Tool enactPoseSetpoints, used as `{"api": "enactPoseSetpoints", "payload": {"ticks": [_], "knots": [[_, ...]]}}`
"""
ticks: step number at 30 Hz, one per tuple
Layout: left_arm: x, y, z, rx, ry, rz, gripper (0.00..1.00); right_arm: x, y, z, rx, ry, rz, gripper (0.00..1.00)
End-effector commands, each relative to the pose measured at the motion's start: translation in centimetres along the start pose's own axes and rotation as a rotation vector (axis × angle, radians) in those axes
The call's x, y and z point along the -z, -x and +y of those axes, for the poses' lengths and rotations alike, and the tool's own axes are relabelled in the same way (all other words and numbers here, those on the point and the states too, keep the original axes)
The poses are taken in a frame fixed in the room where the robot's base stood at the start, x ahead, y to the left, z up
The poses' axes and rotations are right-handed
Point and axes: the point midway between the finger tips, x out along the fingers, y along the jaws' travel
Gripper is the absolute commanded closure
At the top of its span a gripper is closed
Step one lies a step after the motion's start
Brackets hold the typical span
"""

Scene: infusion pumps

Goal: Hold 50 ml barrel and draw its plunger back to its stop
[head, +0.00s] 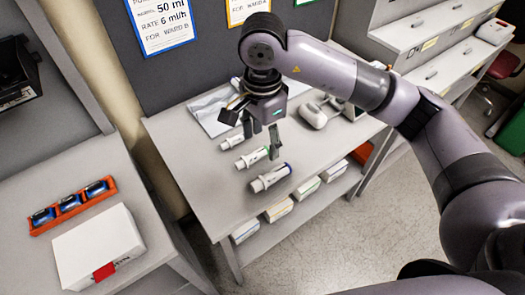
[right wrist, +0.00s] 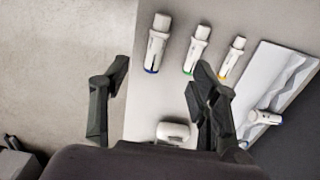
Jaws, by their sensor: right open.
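Three white syringes lie in a row on the grey table (head: 190,165). The largest, with a blue ring (head: 270,178), is nearest the front and also shows in the right wrist view (right wrist: 157,45). Its poster color matches the 50 ml card. Behind it lie a green-ringed syringe (head: 250,159) and a smaller yellow-ringed one (head: 231,142). My right gripper (head: 262,140) is open and empty above the row, its fingers pointing down. In the right wrist view, the blue-ringed syringe lies beyond the gap between the fingertips (right wrist: 163,72). My left gripper is not in view.
A pale tray (right wrist: 255,85) holds another syringe (right wrist: 264,117). Boxes (head: 278,209) fill the shelf below. An orange rack (head: 72,206) and a white box (head: 98,247) sit on the left table.

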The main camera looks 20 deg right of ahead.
Motion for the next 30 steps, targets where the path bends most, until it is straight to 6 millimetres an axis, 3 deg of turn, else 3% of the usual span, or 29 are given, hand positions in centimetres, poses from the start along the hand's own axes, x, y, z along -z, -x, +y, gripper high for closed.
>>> {"api": "enactPoseSetpoints", "payload": {"ticks": [5, 21, 30], "knots": [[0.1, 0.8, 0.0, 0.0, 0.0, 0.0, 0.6, -0.1, -2.4, 0.2, -0.008, 0.0, -0.003, 0.44], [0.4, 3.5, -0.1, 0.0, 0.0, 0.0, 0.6, -0.3, -13.0, 0.3, -0.008, -0.001, -0.006, 0.44], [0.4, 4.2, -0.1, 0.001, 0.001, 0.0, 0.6, -0.3, -16.5, 0.1, -0.003, 0.001, -0.006, 0.44]]}}
